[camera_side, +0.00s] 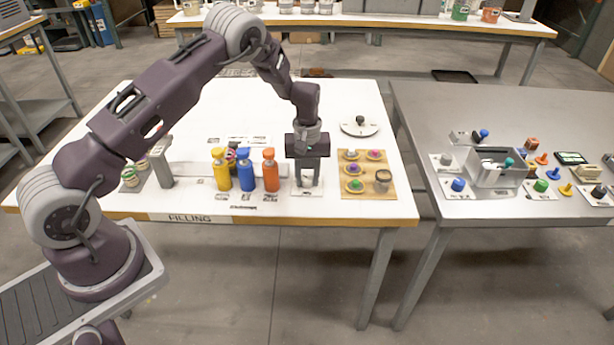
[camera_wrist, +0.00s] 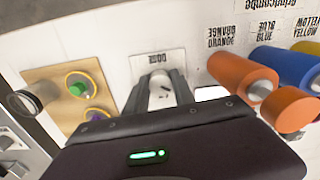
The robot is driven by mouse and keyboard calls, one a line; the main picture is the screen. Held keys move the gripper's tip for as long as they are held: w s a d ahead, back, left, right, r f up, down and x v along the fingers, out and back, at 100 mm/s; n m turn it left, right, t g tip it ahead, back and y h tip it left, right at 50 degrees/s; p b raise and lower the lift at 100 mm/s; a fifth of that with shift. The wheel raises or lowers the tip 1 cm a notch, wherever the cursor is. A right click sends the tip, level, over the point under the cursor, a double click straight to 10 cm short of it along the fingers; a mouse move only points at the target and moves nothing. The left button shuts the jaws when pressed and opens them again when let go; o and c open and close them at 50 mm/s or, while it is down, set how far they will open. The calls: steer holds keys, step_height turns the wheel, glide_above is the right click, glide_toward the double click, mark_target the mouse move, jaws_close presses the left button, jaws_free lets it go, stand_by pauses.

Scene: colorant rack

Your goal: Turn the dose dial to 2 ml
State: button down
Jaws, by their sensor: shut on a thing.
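The dose dial (camera_wrist: 159,88) is a pale grey knob on a white plate (camera_wrist: 143,62) labelled DOSE. In the wrist view my gripper (camera_wrist: 160,82) has a finger on each side of the knob and is shut on it. In the side view my gripper (camera_side: 307,178) points straight down over the same small white plate (camera_side: 306,194), just right of the orange bottle. The fingers hide most of the knob there. I cannot read the dial's scale or its setting in either view.
Yellow (camera_side: 221,170), blue (camera_side: 245,170) and orange (camera_side: 270,170) bottles stand close on the left. A wooden board (camera_side: 348,192) with coloured pegs and a jar (camera_side: 382,181) lies on the right. A grey table (camera_side: 420,120) holds other parts.

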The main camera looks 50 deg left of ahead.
mark_target(308, 179)
steer(key=shift+w+r+n, duration=0.1)
steer(key=shift+w+n, duration=0.05)
steer(key=shift+n, duration=0.35)
stand_by(0.3)
steer(key=c, duration=1.1)
jaws_free()
steer(key=shift+o, duration=0.2)
step_height(308, 179, up, 7)
steer(key=shift+r, duration=0.1)
